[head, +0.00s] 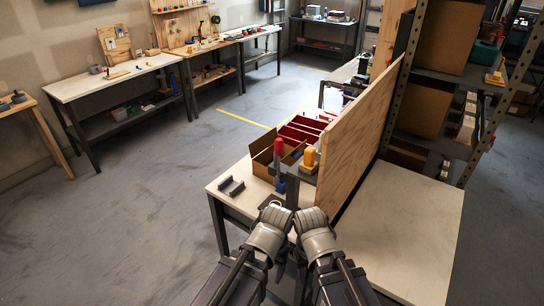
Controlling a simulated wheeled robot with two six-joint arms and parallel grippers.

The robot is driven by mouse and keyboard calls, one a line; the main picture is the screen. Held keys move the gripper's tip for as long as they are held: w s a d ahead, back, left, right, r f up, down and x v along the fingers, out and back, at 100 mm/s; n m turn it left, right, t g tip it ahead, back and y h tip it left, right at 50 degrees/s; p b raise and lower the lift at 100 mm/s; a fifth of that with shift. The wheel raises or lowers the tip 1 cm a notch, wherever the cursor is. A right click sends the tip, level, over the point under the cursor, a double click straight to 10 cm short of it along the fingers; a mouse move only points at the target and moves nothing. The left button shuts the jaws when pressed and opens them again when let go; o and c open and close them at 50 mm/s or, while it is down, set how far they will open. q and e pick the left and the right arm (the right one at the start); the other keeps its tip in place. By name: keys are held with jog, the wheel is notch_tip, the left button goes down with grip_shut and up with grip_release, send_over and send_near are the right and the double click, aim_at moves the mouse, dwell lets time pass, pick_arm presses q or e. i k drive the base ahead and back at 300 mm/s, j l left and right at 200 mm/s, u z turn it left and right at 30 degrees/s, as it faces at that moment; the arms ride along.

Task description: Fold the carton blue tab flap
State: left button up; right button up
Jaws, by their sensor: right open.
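An open brown carton (263,163) stands on the white-topped bench (222,197), with flaps spread outward. A small blue patch (281,187) shows low at its front right; I cannot tell whether it is the blue tab. A red upright piece (278,147) and a yellow piece (310,157) stand at the carton's right. My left gripper (275,208) is at the bench's near edge, in front of the carton; its fingers are not clear. My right gripper (306,210) is beside it on the right, open, and apart from the carton as far as I can see.
A grey bracket-shaped part (231,187) lies left of the carton. Red bins (302,129) sit behind it. A tall wooden panel (358,125) closes off the right side, with shelving (432,75) beyond. The floor to the left is free.

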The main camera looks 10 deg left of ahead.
aim_at(297, 152)
jog(key=z, duration=0.4)
jog(key=j+z, duration=0.25)
jog(key=z, duration=0.15)
jog(key=i+j+z, duration=0.1)
jog(key=j+z, duration=0.5)
jog(key=z, duration=0.25)
jog(key=k+j+z, duration=0.1)
jog(key=j, duration=0.35)
jog(key=k+j+z, duration=0.1)
jog(key=j, duration=0.3)
jog(key=k+j+z, duration=0.1)
jog(key=j, duration=0.35)
jog(key=k+j+z, duration=0.1)
jog(key=j, duration=0.3)
jog(key=k, duration=0.05)
